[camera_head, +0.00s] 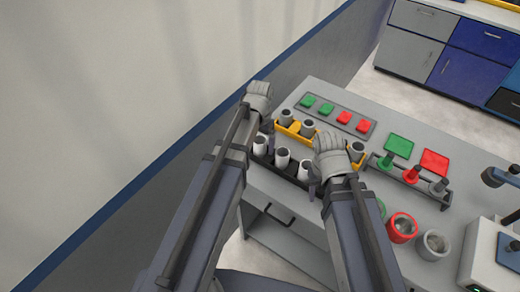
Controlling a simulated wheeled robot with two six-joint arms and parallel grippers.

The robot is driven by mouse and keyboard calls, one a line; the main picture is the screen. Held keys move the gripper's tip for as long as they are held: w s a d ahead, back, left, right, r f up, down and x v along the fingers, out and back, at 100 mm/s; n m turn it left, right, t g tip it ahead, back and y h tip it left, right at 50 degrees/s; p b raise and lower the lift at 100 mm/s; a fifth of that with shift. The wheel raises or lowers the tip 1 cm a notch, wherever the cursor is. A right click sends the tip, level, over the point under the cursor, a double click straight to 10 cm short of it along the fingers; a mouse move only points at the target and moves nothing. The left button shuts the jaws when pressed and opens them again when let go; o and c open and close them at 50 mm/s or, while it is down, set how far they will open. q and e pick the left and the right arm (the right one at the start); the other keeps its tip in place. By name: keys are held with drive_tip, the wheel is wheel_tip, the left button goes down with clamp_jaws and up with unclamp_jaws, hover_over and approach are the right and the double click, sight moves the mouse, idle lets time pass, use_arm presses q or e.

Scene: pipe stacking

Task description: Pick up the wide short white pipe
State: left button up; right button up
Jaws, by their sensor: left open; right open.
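A wide short pale grey-white pipe (433,245) stands upright at the front right of the table, open end up. A wide short red pipe (401,228) stands just to its left. My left gripper (260,94) is open at the table's back left corner, far from the pale pipe. My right gripper (331,150) is open over the middle of the table, up and to the left of both wide pipes. Its fingertips are hard to make out. Neither gripper is seen holding anything.
Narrower white pipes (282,157) stand in a dark rack between my arms. A yellow rack (289,130) with grey pipes is behind it. A grey rack (409,181) holds small pipes at the right. A white device (480,262) is close to the pale pipe's right.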

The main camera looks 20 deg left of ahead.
use_arm(q)
drive_tip(key=c, duration=1.4)
drive_tip(key=shift+r, duration=0.15)
drive_tip(key=shift+c, duration=0.2)
use_arm(e)
drive_tip(key=shift+r, duration=0.2)
use_arm(q)
wheel_tip(320, 180, up, 10)
drive_tip(key=p, duration=1)
use_arm(e)
wheel_tip(320, 180, up, 10)
drive_tip(key=shift+f, duration=0.15)
